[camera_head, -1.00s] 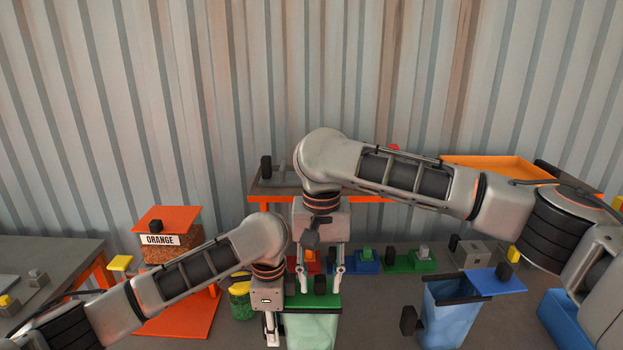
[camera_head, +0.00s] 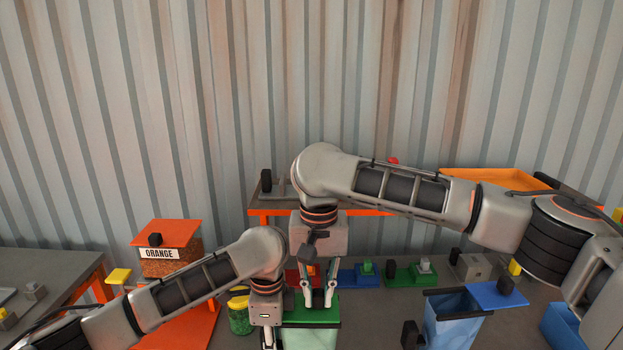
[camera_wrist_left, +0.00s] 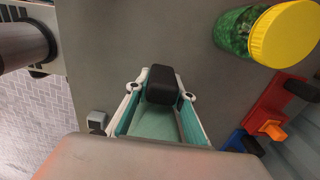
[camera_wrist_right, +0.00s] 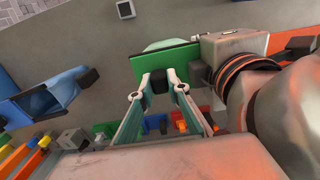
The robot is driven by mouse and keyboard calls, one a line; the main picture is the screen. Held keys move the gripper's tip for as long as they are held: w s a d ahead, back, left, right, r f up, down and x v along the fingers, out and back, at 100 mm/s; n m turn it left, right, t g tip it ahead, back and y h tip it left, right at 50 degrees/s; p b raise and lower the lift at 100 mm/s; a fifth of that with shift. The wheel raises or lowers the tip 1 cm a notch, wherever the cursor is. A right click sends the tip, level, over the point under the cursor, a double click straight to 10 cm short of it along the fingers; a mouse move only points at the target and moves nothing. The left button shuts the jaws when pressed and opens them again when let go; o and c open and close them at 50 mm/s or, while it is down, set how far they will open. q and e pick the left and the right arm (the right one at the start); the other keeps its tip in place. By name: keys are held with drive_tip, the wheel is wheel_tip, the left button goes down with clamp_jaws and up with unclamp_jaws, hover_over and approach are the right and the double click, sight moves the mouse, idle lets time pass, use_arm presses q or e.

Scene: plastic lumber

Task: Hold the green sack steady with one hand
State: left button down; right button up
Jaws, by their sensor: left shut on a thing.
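The pale green sack (camera_head: 311,341) stands at the bottom middle of the head view, with a flat green lid (camera_head: 312,312) on top. My left gripper is shut on a black handle (camera_wrist_left: 162,84) at the sack's side. My right gripper (camera_head: 318,298) points down over the lid. In the right wrist view its fingertips (camera_wrist_right: 158,84) close in on both sides of the lid's black knob (camera_wrist_right: 158,80). The sack's body is mostly out of frame or hidden.
A jar with a yellow lid (camera_head: 239,316) stands close left of my left gripper. A blue sack (camera_head: 451,323) with a blue lid stands to the right. An orange-lidded bin (camera_head: 170,262) is at left. Small coloured blocks line the back.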

use_arm(q)
drive_tip(key=shift+d, duration=0.2)
use_arm(e)
drive_tip(key=o, duration=0.4)
drive_tip(key=shift+s+a, duration=0.1)
drive_tip(key=shift+a, duration=0.1)
drive_tip(key=shift+r, duration=0.1)
use_arm(q)
drive_tip(key=shift+a, duration=0.1)
use_arm(e)
drive_tip(key=shift+d+r, duration=0.1)
drive_tip(key=shift+r, duration=3.35)
use_arm(q)
drive_tip(key=c, duration=1.6)
unclamp_jaws()
drive_tip(key=shift+c, duration=0.2)
drive_tip(key=shift+r, duration=0.15)
